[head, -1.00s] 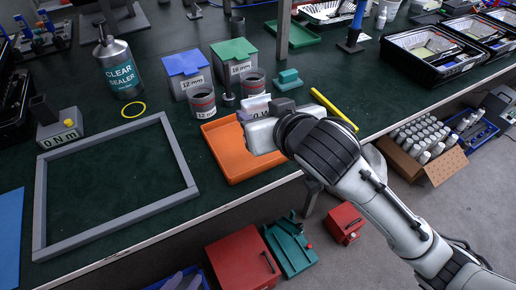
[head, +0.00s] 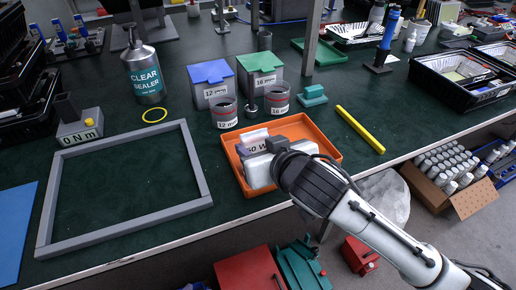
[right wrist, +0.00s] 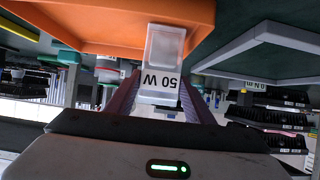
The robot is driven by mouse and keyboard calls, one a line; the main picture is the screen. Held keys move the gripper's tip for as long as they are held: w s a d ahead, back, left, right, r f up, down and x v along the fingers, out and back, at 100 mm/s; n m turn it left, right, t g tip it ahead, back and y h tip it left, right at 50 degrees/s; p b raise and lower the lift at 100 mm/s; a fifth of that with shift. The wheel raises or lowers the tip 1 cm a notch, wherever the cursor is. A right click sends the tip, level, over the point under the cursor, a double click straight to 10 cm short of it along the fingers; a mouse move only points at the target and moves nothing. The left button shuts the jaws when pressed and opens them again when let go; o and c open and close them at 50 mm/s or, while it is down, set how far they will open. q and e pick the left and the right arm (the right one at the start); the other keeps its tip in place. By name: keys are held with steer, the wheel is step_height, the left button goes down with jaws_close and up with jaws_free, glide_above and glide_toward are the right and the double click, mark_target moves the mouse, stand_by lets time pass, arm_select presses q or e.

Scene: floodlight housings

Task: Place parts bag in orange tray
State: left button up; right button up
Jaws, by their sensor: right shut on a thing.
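The orange tray (head: 318,135) lies on the green bench top near its front edge. My right gripper (head: 256,148) is over the left part of the tray. It is shut on a pale parts bag (head: 262,142) with a "50 W" label. In the right wrist view, the bag (right wrist: 165,58) sits between the two fingers, with its label facing the camera and the orange tray (right wrist: 100,25) behind it. My gripper hides part of the bag and tray in the head view. I cannot tell whether the bag touches the tray floor. My left gripper is not in view.
Grey cups (head: 224,112) and lidded bins, one blue (head: 210,82) and one green (head: 260,75), stand behind the tray. A yellow bar (head: 360,130) lies to its right. A grey frame (head: 128,227) lies to its left. A teal block (head: 313,96) sits behind it.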

steer(key=shift+f, duration=0.15)
steer(key=o, duration=1.4)
steer(key=p+v, duration=0.1)
steer(key=v, duration=1.1)
steer(key=shift+p, duration=0.3)
